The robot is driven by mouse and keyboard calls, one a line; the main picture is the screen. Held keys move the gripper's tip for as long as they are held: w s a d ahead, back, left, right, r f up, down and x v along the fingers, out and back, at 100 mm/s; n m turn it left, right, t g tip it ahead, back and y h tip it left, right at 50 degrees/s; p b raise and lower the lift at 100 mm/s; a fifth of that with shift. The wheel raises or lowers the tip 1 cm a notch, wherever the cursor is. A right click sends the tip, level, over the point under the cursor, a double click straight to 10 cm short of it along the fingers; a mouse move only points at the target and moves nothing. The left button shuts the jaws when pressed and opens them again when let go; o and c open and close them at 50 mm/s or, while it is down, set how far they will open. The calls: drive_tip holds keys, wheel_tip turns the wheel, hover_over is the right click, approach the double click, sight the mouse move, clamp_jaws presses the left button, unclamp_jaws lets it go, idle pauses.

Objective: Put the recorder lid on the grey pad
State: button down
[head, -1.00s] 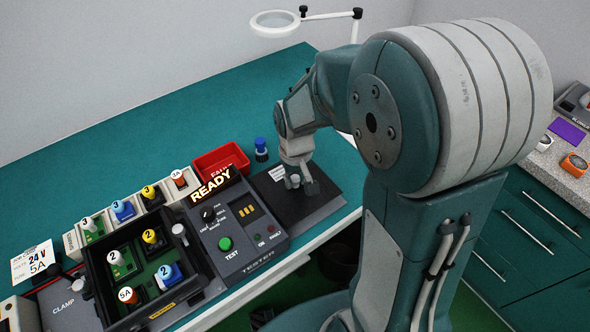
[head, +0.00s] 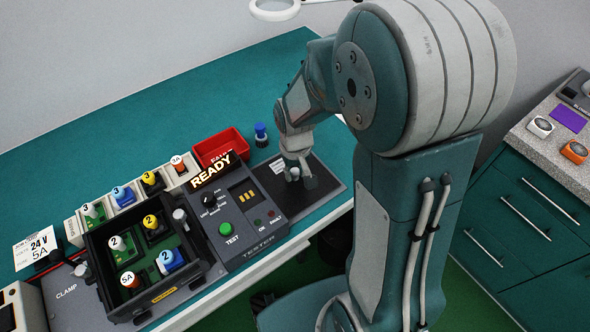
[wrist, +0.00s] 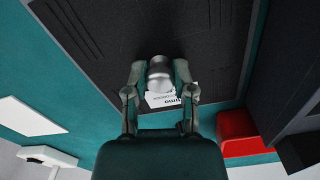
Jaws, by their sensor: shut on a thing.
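The recorder lid looks to be the broad dark plate (head: 321,193) right of the tester; in the wrist view its black surface (wrist: 150,30) has slots and a white label near one edge. A silver knob (wrist: 160,72) stands on it. My gripper (head: 296,176) is over this plate, and in the wrist view my gripper (wrist: 160,72) has a finger on each side of the knob, shut on it. I cannot tell whether the plate is lifted. I cannot surely pick out the grey pad; a pale flat sheet (wrist: 28,117) lies on the teal bench in the wrist view.
The tester (head: 235,213), with a lit READY sign, stands left of the plate. A red bin (head: 222,147) and a blue-capped bottle (head: 261,134) are behind. An open black tray (head: 110,233) holds several numbered parts. The back of the teal bench (head: 150,125) is clear.

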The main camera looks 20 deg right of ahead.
drive_tip(key=shift+c, duration=1.9)
unclamp_jaws()
drive_tip(key=shift+r, duration=3.45)
drive_tip(key=shift+r, duration=0.2)
drive_tip(key=s+d+r+m+t, duration=0.1)
drive_tip(key=s+r+t, duration=0.4)
drive_tip(key=s+r, duration=0.8)
drive_tip(key=shift+s+r+t, duration=0.25)
drive_tip(key=shift+s+t, duration=0.05)
drive_tip(key=shift+s, duration=0.05)
